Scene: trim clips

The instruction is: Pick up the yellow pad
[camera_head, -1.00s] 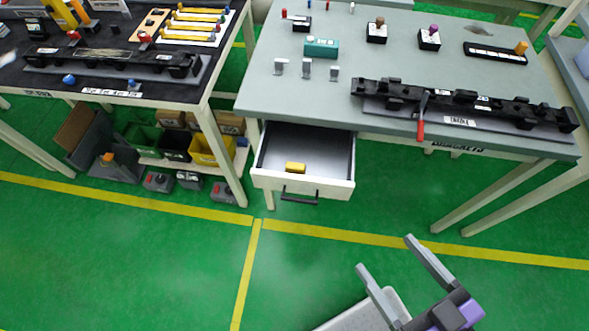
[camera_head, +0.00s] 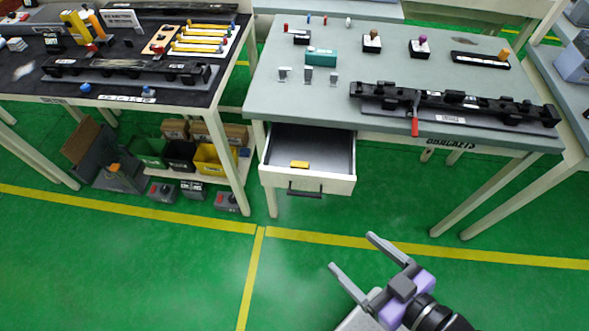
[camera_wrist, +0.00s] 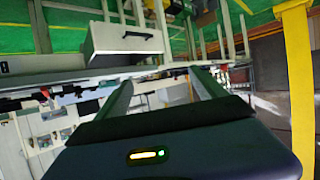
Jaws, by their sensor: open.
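The yellow pad (camera_head: 300,164) is a small block lying inside the open drawer (camera_head: 308,178), on its dark floor near the front wall. The drawer is pulled out below the grey workbench and has a black handle. My gripper (camera_head: 352,257) is in front of the drawer, lower right of it in the head view, with its two fingers spread and nothing between them. In the wrist view my gripper (camera_wrist: 160,88) shows both fingers apart, and the white drawer front (camera_wrist: 128,38) appears upside down beyond them. The pad is hidden there.
The grey workbench (camera_head: 400,75) carries a black bracket rail (camera_head: 455,105), a teal box (camera_head: 321,57) and small parts. A dark bench (camera_head: 120,95) stands at the left, with a yellow bin (camera_head: 213,160) and other bins beneath. Green floor in front of the drawer is clear.

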